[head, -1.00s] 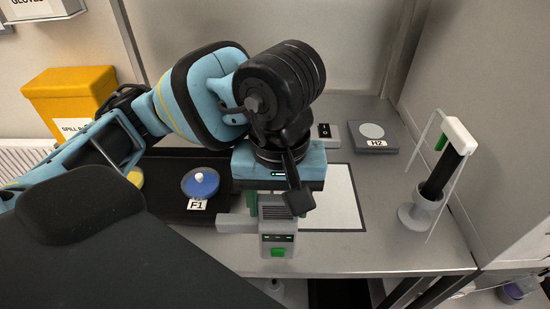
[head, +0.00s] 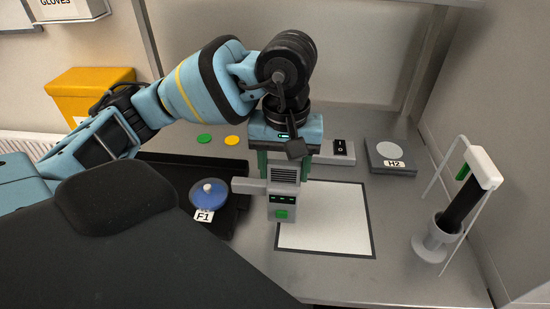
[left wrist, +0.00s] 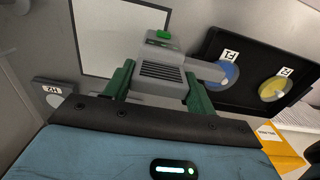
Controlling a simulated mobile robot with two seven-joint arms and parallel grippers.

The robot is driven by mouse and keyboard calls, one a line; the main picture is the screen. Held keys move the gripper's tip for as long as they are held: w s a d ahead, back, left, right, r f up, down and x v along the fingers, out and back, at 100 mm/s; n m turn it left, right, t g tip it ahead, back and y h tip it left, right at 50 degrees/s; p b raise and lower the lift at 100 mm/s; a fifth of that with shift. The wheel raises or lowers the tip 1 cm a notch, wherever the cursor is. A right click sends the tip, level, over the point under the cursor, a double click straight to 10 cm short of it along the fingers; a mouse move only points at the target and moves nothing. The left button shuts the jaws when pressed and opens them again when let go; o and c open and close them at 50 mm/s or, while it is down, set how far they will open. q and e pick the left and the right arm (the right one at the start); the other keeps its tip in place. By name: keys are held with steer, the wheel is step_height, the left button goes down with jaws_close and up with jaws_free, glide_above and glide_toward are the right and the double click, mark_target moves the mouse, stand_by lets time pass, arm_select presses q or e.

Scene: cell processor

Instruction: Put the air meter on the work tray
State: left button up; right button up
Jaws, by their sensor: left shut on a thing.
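The air meter is a grey box (head: 283,199) with a dark display, a slotted grille, a green button and a grey side arm pointing left. My left gripper (head: 284,164) is shut on it, one green finger on each side. In the head view it hangs over the left edge of a white rectangle with a dark border (head: 325,225). Its height above the surface is hard to tell. The left wrist view also shows the meter (left wrist: 158,70) between the fingers (left wrist: 160,86). A black tray (head: 160,165) lies left of it, partly hidden by my arm. My right gripper is not in view.
A blue disc labelled F1 (head: 208,193) lies on the black tray, near the meter's side arm. A yellow disc (left wrist: 273,89) is also on it. Behind are a switch box (head: 338,151) and a grey H2 plate (head: 390,156). A holder with a black cylinder (head: 458,210) stands right.

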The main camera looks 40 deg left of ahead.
arm_select(q)
steer(key=w+a+f, duration=0.2)
steer(key=w+a+f+p, duration=0.1)
steer(key=w+a+f, duration=0.1)
steer(key=shift+a, duration=0.35)
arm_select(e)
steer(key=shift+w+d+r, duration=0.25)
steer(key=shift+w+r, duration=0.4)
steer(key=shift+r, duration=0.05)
arm_select(q)
steer(key=shift+f, duration=0.1)
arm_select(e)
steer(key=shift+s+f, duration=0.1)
arm_select(q)
steer(key=shift+f, duration=0.15)
steer(key=o, duration=1.3)
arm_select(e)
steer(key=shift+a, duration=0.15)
